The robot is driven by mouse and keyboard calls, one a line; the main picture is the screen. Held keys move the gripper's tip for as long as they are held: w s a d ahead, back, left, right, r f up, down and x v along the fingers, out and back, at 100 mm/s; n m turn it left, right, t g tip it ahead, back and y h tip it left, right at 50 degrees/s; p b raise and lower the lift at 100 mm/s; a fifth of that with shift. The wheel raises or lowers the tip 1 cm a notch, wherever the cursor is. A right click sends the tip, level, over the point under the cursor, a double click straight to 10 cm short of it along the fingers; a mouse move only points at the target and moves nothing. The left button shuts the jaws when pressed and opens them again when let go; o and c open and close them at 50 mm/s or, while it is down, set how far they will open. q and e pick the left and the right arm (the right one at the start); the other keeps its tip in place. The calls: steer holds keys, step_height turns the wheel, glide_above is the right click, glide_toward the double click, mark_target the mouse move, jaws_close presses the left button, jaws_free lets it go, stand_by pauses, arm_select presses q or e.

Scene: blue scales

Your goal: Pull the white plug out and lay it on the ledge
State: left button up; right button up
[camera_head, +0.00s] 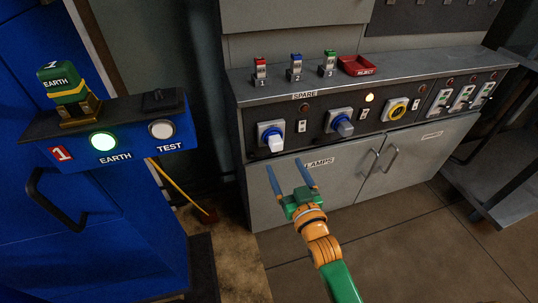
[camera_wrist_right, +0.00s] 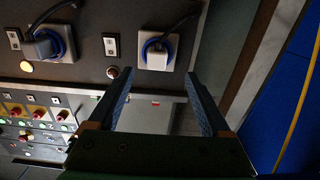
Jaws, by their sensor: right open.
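The white plug (camera_head: 276,143) sits in a blue-ringed socket at the left end of the grey console front. In the right wrist view the white plug (camera_wrist_right: 157,60) shows ahead, between the finger directions, with a dark cable. The ledge (camera_head: 425,62) is the console's flat grey top, above the socket panel. My right gripper (camera_head: 288,165) is open and empty, with its blue fingers pointing at the console just below the white plug. Its two fingers (camera_wrist_right: 160,78) stand wide apart in the wrist view. My left gripper is not in view.
A grey plug (camera_head: 342,127) sits in the socket to the right, then a yellow rotary knob (camera_head: 397,108). Red, blue and green numbered items and a red tray (camera_head: 358,66) stand on the ledge. A blue cabinet (camera_head: 95,210) stands left. Open floor lies in front.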

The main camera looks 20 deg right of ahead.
mark_target(278, 149)
steer(key=w+b, duration=0.1)
steer(key=w, duration=0.1)
steer(key=w+b, duration=0.1)
steer(key=shift+w+d+f, duration=0.1)
steer(key=shift+w+d, duration=0.1)
steer(key=shift+w, duration=0.2)
steer(key=w+b, duration=0.2)
steer(key=w, duration=0.2)
steer(key=shift+w+a, duration=0.1)
steer(key=shift+w, duration=0.1)
steer(key=shift+w+r, duration=0.25)
steer(key=shift+w, duration=0.2)
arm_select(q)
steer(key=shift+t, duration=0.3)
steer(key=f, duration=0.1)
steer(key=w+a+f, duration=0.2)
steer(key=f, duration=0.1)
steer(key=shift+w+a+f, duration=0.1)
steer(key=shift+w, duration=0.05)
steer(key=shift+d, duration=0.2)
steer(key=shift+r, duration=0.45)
arm_select(e)
steer(key=shift+c, duration=0.2)
